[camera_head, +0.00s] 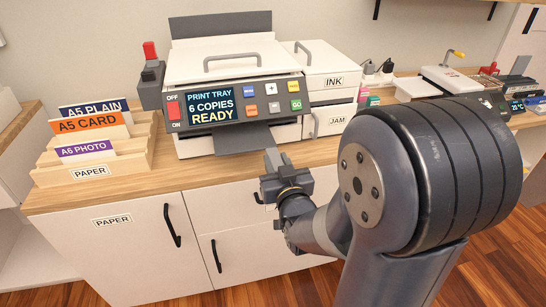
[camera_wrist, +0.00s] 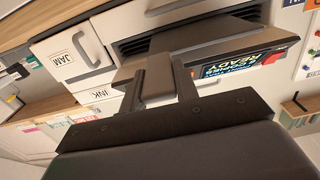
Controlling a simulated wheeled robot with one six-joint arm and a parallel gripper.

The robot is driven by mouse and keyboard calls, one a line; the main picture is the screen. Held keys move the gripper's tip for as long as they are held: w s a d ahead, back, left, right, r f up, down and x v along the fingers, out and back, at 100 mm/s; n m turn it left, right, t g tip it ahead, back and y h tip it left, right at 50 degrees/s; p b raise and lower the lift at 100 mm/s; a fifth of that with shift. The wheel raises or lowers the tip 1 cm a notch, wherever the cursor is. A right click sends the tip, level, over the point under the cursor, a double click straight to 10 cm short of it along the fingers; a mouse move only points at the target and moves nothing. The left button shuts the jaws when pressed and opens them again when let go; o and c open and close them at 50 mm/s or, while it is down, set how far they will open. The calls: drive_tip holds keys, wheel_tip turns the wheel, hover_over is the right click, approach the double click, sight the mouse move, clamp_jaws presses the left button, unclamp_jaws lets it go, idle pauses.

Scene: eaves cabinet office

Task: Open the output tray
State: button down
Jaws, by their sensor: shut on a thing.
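The printer (camera_head: 240,60) stands on the wooden counter, and its screen (camera_head: 209,107) reads "PRINT TRAY 6 COPIES READY". Its output tray (camera_head: 240,141) is a flat dark grey plate below the control panel, sticking out a little at the front; it also shows in the wrist view (camera_wrist: 222,36), under a dark slot. My gripper (camera_head: 275,162) is at the tray's front right edge. In the wrist view my gripper (camera_wrist: 158,92) has a grey tab (camera_wrist: 158,74) between its two fingers and is shut on it. The tab appears to belong to the tray; their join is partly hidden.
A wooden paper holder (camera_head: 100,160) with labelled cards stands left of the printer. INK (camera_head: 333,82) and JAM (camera_head: 335,119) compartments are on its right. Cabinet doors with black handles (camera_head: 172,225) lie below the counter. Another device (camera_head: 455,75) stands farther right.

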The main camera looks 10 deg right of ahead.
drive_tip(key=shift+s, duration=1.3)
drive_tip(key=c, duration=1.1)
unclamp_jaws()
